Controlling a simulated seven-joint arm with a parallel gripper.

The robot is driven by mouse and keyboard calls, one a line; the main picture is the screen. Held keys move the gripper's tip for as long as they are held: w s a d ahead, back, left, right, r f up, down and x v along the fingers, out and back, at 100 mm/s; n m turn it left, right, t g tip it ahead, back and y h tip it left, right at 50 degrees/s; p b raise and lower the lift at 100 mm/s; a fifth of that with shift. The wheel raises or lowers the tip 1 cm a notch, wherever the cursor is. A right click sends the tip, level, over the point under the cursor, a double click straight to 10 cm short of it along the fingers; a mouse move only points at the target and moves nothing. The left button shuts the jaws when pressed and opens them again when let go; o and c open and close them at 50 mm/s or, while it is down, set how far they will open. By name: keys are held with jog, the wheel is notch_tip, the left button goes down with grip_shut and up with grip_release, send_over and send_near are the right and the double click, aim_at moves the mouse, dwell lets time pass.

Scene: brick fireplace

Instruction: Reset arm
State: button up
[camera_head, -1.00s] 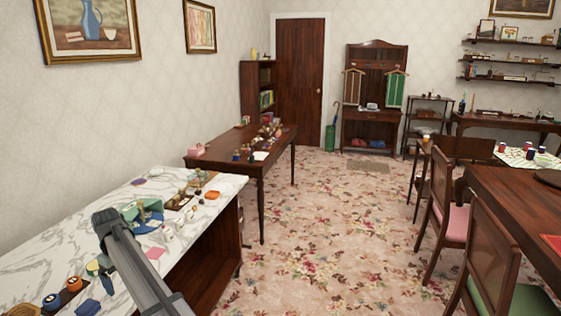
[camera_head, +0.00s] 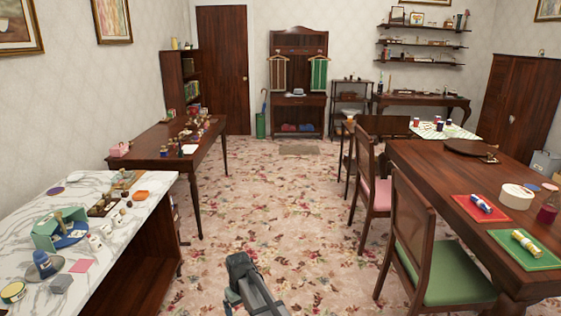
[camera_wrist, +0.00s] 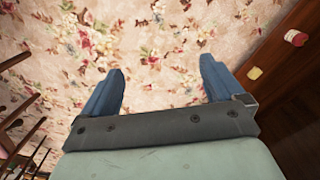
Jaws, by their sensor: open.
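My gripper is open and empty. In the wrist view its two blue fingers (camera_wrist: 160,85) stand wide apart, with only floral carpet (camera_wrist: 150,40) between and beyond them. In the head view my arm (camera_head: 250,285) reaches in at the bottom middle, over the carpet between the marble counter and the dining table. The fingers cannot be made out there.
A marble-topped counter (camera_head: 105,225) with several small items stands at left, a dark wooden table (camera_head: 150,142) behind it. A dining table (camera_head: 430,172) with chairs, including a green-seated one (camera_head: 440,270), is at right. Carpet (camera_head: 280,200) lies clear between them.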

jog(key=s+d+f+m, duration=0.2)
jog(key=s+d, duration=0.3)
jog(key=d, duration=0.5)
jog(key=s+d+f+m, duration=0.3)
jog(key=s+d, duration=0.1)
jog(key=d, duration=0.6)
jog(key=s+d+f+m, duration=0.2)
jog(key=s+d, duration=0.3)
jog(key=d, duration=0.6)
jog(key=s+f+g, duration=0.3)
jog(key=s+f, duration=0.7)
jog(key=s, duration=0.4)
jog(key=s+f+g, duration=0.3)
jog(key=s+f, duration=0.7)
jog(key=s, duration=0.5)
jog(key=shift+a+f+g, duration=0.15)
jog(key=shift+a+g, duration=0.25)
